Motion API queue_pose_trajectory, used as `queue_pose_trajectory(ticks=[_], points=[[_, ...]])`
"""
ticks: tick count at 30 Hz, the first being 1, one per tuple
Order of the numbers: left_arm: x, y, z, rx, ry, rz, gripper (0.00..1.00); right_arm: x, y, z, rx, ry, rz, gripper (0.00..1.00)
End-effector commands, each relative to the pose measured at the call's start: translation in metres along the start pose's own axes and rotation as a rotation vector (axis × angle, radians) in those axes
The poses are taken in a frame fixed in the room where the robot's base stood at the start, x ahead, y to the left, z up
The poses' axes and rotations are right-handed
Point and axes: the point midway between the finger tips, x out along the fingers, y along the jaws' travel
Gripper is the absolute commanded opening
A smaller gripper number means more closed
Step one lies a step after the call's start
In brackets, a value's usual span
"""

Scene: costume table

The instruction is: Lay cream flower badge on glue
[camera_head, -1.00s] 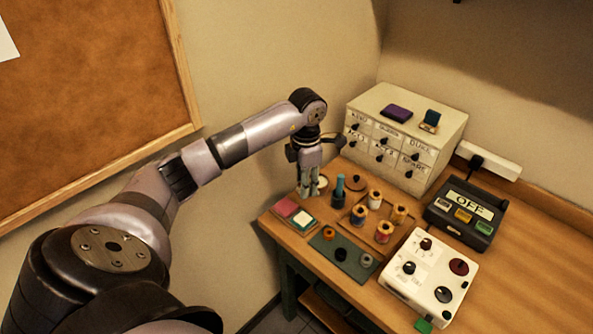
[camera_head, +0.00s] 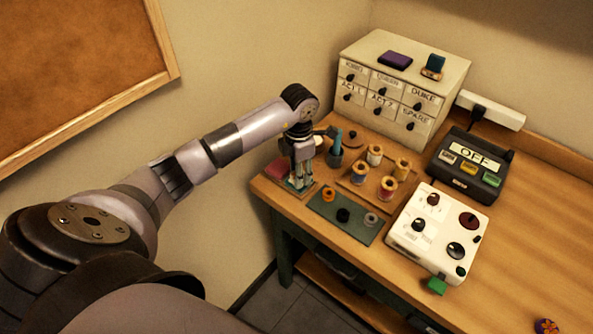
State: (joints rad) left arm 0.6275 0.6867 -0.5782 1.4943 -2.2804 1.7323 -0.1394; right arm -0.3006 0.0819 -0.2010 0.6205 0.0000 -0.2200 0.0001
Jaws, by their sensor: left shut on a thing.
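My left gripper (camera_head: 299,181) points down over the small tray at the table's far left corner, directly over the pale square pad. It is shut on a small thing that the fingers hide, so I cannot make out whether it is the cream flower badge. The pad is mostly covered by the fingers, with teal edging showing; I cannot tell whether it is the glue. A pink pad (camera_head: 277,169) lies just left of the fingers. I cannot see whether the fingertips touch the pad. My right gripper is not in view.
A teal bottle (camera_head: 335,156) and a tray with several thread spools (camera_head: 374,155) stand right of the gripper. A green mat (camera_head: 342,217) lies in front. A white control box (camera_head: 438,232), a drawer cabinet (camera_head: 402,85) and a purple-orange flower (camera_head: 546,326) are farther right.

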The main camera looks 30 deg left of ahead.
Motion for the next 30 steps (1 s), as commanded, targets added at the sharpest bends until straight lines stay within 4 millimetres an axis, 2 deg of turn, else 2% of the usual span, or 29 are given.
queue_pose_trajectory(ticks=[6, 7, 15, 24, 27, 30], points=[[0.005, 0.000, 0.000, 0.001, 0.000, 0.000, 0.18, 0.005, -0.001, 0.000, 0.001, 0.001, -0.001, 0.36], [0.004, 0.000, 0.000, 0.001, 0.000, 0.000, 0.38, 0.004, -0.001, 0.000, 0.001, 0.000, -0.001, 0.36], [0.003, 0.000, 0.000, 0.001, 0.001, -0.001, 0.56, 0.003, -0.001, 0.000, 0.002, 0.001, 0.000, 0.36], [0.003, 0.000, 0.000, 0.001, 0.000, -0.001, 0.57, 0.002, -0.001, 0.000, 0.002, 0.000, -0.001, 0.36], [-0.003, -0.001, 0.000, 0.001, 0.000, -0.001, 0.57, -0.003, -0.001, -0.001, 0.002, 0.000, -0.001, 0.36], [-0.013, 0.001, 0.001, 0.001, -0.003, 0.003, 0.57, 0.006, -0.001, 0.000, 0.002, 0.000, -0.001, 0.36]])
